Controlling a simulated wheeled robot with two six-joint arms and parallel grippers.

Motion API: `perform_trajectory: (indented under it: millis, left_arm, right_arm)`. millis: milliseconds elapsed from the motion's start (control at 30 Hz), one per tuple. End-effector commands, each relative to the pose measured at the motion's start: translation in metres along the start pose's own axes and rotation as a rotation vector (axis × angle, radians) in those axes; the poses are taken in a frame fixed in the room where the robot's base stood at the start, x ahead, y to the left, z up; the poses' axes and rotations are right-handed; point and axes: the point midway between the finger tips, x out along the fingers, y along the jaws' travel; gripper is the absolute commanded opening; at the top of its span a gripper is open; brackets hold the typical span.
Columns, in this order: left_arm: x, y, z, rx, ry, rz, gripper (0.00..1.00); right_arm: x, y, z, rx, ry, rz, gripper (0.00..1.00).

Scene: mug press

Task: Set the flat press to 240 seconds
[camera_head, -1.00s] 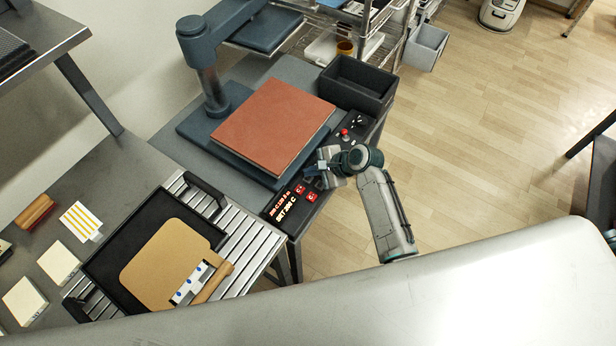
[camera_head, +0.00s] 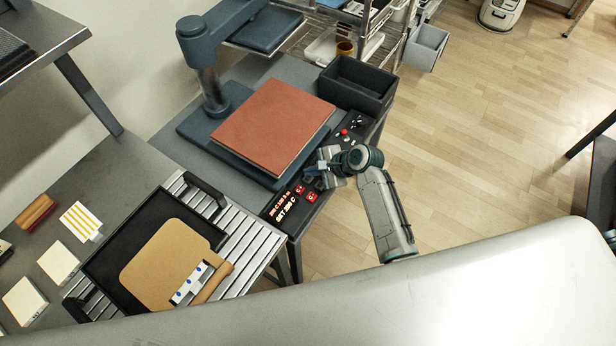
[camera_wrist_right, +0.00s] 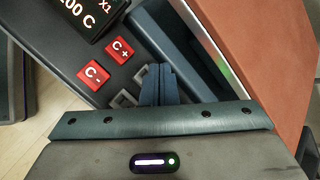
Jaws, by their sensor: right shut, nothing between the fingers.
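The flat press (camera_head: 188,130) stands on the grey table with a red-brown pad (camera_head: 273,126) on its base. Its control panel shows a lit display (camera_head: 283,212), partly reading "200 C" in the wrist view (camera_wrist_right: 82,14). Red C+ (camera_wrist_right: 121,50) and C- (camera_wrist_right: 95,74) buttons sit beside the display. Two grey buttons (camera_wrist_right: 123,99) are next to them, partly hidden by my fingers. My right gripper (camera_head: 314,170) is shut and empty, its fingertips (camera_wrist_right: 159,72) over the panel close to the grey buttons. I cannot tell whether they touch. My left gripper is out of view.
A black open bin (camera_head: 357,84) stands behind the panel, near a red knob (camera_head: 344,132). A slatted rack (camera_head: 255,235) with a black tray and tan board lies front left. White blocks (camera_head: 58,262) lie at the left.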

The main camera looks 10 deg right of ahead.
Motion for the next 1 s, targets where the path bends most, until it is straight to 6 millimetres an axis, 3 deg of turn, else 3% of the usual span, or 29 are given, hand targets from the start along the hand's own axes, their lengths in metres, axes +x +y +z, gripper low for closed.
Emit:
perform_trajectory:
  millis: [1000]
  left_arm:
    - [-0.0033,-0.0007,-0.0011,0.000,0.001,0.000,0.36]
  right_arm:
    - [0.0058,0.0043,-0.0044,0.000,0.000,0.000,0.00]
